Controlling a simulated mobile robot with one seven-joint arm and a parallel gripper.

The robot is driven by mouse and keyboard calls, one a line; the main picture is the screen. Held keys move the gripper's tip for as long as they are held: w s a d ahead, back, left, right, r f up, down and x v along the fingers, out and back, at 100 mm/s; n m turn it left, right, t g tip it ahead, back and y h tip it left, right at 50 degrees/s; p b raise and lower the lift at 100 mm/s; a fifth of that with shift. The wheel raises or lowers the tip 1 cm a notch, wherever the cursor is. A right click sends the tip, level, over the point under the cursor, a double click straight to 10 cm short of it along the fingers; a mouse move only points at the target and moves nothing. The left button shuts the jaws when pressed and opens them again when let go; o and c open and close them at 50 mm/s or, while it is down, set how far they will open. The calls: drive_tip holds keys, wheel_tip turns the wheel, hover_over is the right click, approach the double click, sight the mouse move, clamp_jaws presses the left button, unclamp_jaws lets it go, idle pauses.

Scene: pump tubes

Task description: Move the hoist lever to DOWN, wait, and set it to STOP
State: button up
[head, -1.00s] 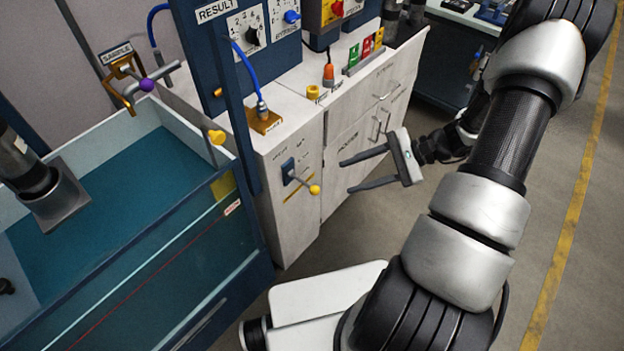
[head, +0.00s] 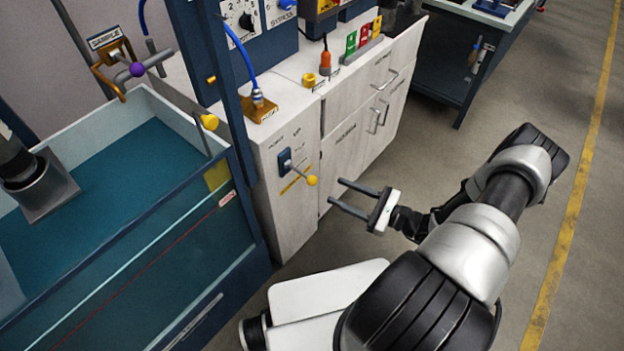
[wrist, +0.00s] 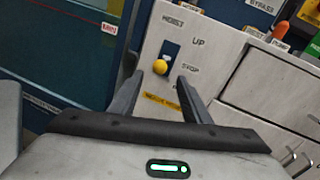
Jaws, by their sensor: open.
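The hoist lever (head: 300,174) is a thin metal rod with a yellow ball knob, coming out of a dark blue plate on the white cabinet's end face. In the wrist view its yellow knob (wrist: 160,67) appears level with the STOP label, below UP; the lowest label is hidden or unclear. The exact lever setting is hard to tell. My gripper (head: 336,191) is open and empty, to the right of the knob and apart from it, fingers pointing toward the panel. In the wrist view the knob shows between and just beyond the fingertips (wrist: 159,80).
A glass-walled tank (head: 150,240) with teal inside stands left of the panel. The white cabinet (head: 350,140) with drawer handles runs back right. Floor to the right is open.

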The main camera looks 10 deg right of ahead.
sight(312, 180)
drive_tip(key=x, duration=1)
drive_tip(key=shift+a, duration=0.1)
clamp_jaws()
